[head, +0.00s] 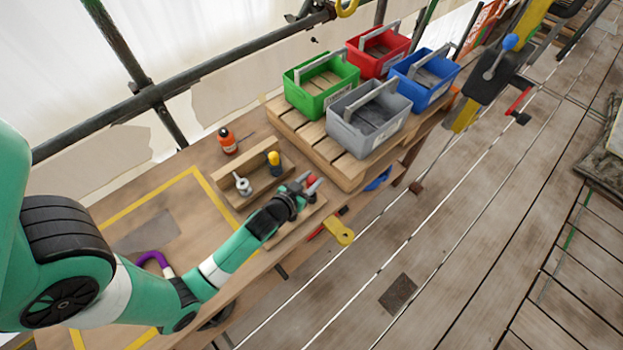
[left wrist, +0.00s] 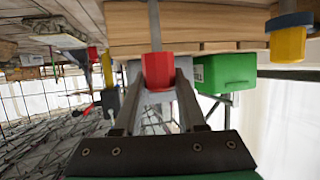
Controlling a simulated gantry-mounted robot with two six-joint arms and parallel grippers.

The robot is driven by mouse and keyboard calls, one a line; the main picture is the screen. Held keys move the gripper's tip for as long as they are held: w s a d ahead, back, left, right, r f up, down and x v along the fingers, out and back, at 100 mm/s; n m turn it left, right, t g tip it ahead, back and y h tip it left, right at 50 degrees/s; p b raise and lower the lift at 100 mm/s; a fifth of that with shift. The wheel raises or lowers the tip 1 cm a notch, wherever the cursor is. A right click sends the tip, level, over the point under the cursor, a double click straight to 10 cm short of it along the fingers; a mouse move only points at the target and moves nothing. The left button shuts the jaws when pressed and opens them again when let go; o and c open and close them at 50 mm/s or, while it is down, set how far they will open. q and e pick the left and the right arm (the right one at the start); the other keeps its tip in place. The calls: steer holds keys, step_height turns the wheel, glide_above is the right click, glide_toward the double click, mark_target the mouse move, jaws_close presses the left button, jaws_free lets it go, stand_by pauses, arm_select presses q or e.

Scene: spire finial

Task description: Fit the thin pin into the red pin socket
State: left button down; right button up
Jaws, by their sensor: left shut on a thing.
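My left gripper (head: 312,185) is shut on a red faceted piece (left wrist: 158,70), low over the front of the workbench. A thin grey shaft (left wrist: 155,25) stands out from the red piece toward the wood in the left wrist view. I cannot tell whether this shaft is the thin pin in the red socket or part of the red piece. In the head view the red piece (head: 311,181) is mostly hidden by the fingers. A wooden holder (head: 262,186) beside the gripper carries a grey-white fitting (head: 243,186) and a yellow-topped piece (head: 274,158). The right gripper is not seen.
An orange bottle (head: 228,141) stands behind the holder. Green (head: 322,100), red (head: 395,68), grey (head: 348,136) and blue (head: 447,85) bins stand on a slatted pallet. A yellow-handled tool (head: 341,231) lies at the front edge. The taped bench area at left is mostly clear.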

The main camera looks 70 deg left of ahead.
arm_select(q)
steer(key=shift+f+b, duration=1.75)
steer(key=shift+f, duration=0.3)
steer(key=shift+c, duration=2)
jaws_free()
steer(key=shift+r, duration=0.1)
steer(key=p+v, duration=0.1)
steer(key=v, duration=1)
steer(key=shift+s+d+r, duration=0.15)
steer(key=shift+s+d, duration=0.05)
